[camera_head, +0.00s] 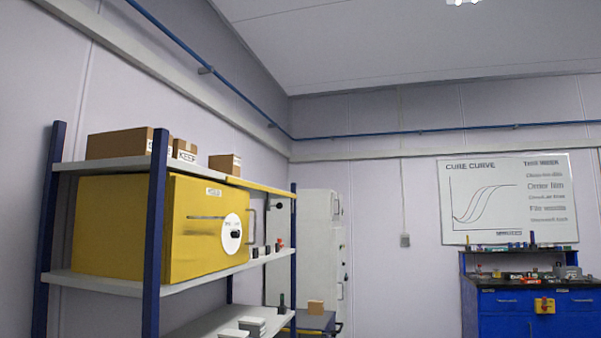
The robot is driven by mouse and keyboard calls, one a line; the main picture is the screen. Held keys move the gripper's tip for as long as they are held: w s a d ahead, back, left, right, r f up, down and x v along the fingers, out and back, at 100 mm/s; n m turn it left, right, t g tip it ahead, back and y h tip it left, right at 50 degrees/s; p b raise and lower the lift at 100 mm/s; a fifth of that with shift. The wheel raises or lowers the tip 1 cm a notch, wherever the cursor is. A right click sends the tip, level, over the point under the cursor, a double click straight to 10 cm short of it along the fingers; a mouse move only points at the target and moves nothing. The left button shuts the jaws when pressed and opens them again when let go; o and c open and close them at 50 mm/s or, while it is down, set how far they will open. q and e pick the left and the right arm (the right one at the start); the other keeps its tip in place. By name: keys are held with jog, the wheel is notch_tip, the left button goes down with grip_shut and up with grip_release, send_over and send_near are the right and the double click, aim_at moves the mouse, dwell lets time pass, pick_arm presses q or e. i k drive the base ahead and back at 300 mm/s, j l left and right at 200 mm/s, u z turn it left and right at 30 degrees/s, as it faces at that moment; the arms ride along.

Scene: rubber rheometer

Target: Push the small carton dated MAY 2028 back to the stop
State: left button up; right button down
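No date of MAY 2028 can be read on any carton, so I cannot tell which one is the dated carton. On the top shelf board (115,165) of the rack stand a long brown carton (118,143), a small carton (184,146) with a white label that seems to read KEEP, and another small brown carton (225,163) farther along. A small tan block or carton (316,307) sits low, near the grey cabinet. No stop can be made out. Neither of my grippers is in view.
The rack has blue posts (156,240) and holds a yellow cabinet (150,230) with a round dial. Small items and grey stacks (250,326) lie on lower boards. A grey-white cabinet (320,240) stands behind. A blue workbench (520,305) and whiteboard (508,200) are at the right.

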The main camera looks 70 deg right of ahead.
aim_at(230, 164)
jog(key=z, duration=1.75)
jog(key=i+l+u, duration=0.4)
jog(key=i+l, duration=0.6)
